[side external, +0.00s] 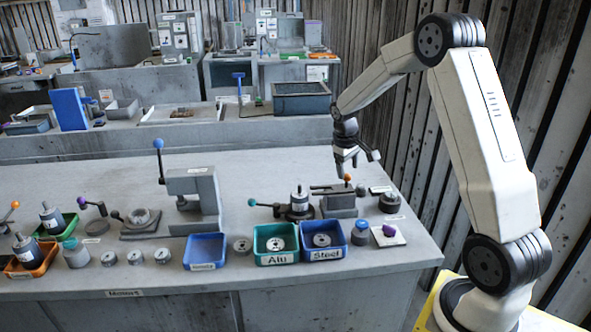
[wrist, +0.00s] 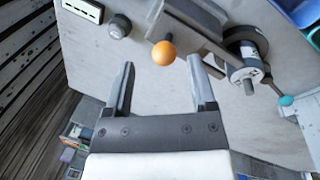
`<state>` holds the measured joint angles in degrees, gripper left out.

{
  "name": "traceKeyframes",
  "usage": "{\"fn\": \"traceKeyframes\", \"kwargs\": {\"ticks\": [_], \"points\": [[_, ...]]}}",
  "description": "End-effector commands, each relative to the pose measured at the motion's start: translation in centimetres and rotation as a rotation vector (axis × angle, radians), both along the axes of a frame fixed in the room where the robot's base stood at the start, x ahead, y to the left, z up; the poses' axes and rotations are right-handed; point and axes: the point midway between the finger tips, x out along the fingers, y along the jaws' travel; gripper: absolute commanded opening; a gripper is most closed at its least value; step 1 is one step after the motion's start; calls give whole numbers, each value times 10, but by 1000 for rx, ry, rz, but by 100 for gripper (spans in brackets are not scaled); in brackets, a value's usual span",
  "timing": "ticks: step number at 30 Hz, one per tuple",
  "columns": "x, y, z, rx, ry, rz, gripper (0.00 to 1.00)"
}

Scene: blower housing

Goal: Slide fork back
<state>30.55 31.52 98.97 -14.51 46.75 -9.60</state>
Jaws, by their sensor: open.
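The fork (side external: 325,188) is a dark flat bar on top of a grey block (side external: 340,206), with an orange ball knob (side external: 347,177) at its right end. In the wrist view the orange knob (wrist: 163,53) lies ahead of my gripper, in line with the gap between the fingertips. My gripper (side external: 346,167) is open and empty, pointing down just above the knob. In the wrist view my gripper (wrist: 161,63) shows both fingers spread wide. I cannot tell how far above the knob the tips are. A motor in a dark clamp (side external: 299,200) stands left of the block, its prongs partly hidden.
A teal-knobbed lever (side external: 252,202) extends left of the clamp. Green (side external: 276,258) and blue (side external: 322,255) bins marked Alu and Steel stand in front. A dark round part (side external: 389,203) sits right of the block. A grey press (side external: 192,195) stands further left. Bench behind the block is clear.

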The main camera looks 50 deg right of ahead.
Motion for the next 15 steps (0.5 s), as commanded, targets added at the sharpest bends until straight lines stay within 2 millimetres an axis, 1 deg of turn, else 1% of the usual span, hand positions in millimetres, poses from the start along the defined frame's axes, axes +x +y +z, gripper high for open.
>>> {"fn": "traceKeyframes", "kwargs": {"ticks": [1, 6, 10, 15], "points": [[1, 1, 8, -2, -3, 1, 72], [1, 5, 28, 0, -2, -1, 72], [1, 7, 37, 0, -1, -1, 72], [1, 8, 41, 0, 0, -1, 72]]}}
